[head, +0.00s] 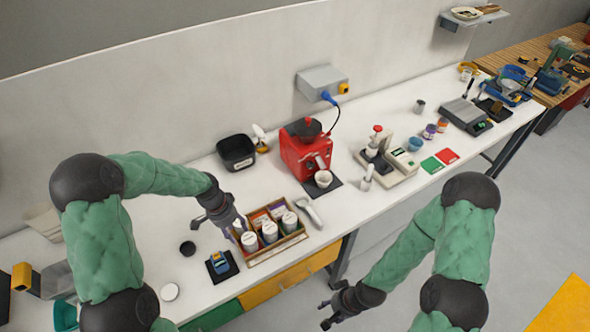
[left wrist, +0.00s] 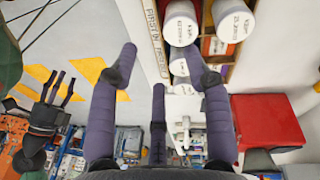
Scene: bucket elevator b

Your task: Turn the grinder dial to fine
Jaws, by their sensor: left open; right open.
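The red grinder (head: 297,155) with a dark hopper (head: 304,128) on top stands on a dark mat near the back of the counter. A white cup (head: 323,179) is at its front. I cannot make out its dial or the setting. My left gripper (head: 236,224) is open and empty over the left end of a wooden box, left of and in front of the grinder. Its spread purple fingers show in the left wrist view (left wrist: 160,62). A red block at the right there may be the grinder. My right gripper (head: 326,312) is open and empty, off the counter's front edge.
The wooden box (head: 264,259) holds several white-lidded jars (head: 270,232), close to my left fingers. A black bin (head: 236,152) stands left of the grinder. A white-and-red machine (head: 388,160) stands right of it. A light handled tool (head: 310,212) lies between box and grinder.

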